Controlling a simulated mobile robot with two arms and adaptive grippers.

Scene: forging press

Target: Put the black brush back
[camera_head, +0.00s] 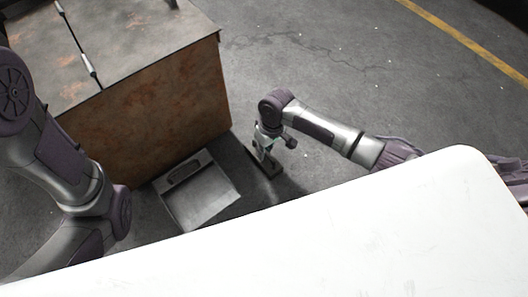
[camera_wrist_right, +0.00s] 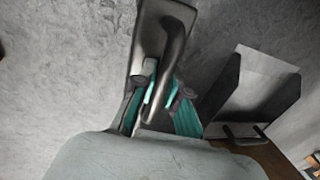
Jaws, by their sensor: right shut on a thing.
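My right gripper (camera_head: 264,150) points down beside the rusty block, close above the floor. In the right wrist view its teal fingers (camera_wrist_right: 160,92) are shut on the curved handle of the black brush (camera_wrist_right: 176,45). The brush's flat, dark rectangular back shows around the handle. In the head view the brush (camera_head: 270,167) is a small dark shape under the gripper, at or just above the floor; I cannot tell whether it touches. My left arm shows at the left, but its gripper is out of view.
A grey metal dustpan (camera_head: 205,198) lies on the floor left of the brush; it also shows in the right wrist view (camera_wrist_right: 252,92). A large rusty block (camera_head: 150,110) stands behind it, with a thin rod (camera_head: 84,55) on top. Open concrete floor lies right of the block.

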